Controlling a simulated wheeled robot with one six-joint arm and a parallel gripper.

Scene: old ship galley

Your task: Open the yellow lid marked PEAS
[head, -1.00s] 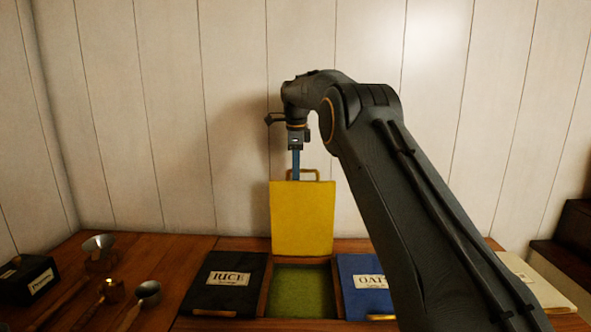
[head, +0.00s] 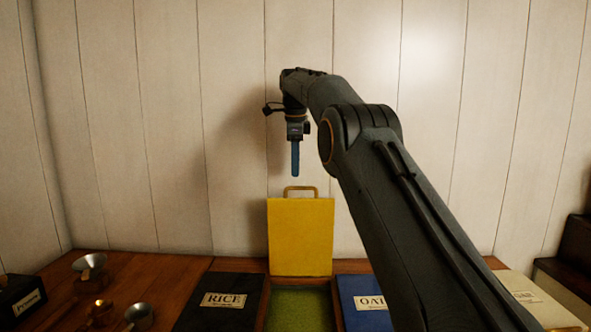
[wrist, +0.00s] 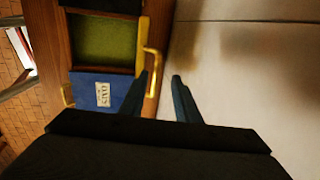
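The yellow lid (head: 300,238) stands upright, swung open at the back of its bin, its plain face toward me; no PEAS label shows on it. Its brass handle (head: 301,189) is at the top edge. The open bin (head: 298,305) below shows green contents. In the wrist view the lid (wrist: 142,45) is seen nearly edge-on, with the handle (wrist: 153,72) beside it. My gripper (head: 295,175) hangs just above the handle, apart from it and empty. Its two fingers are spread in the wrist view (wrist: 158,88).
The black RICE lid (head: 222,300) lies shut on the left and the blue OATS lid (head: 362,298) shut on the right, partly behind my arm. A pale lid (head: 530,295) is further right. Metal scoops (head: 139,315) and a black box (head: 20,300) sit at left. A plank wall (head: 160,130) stands close behind.

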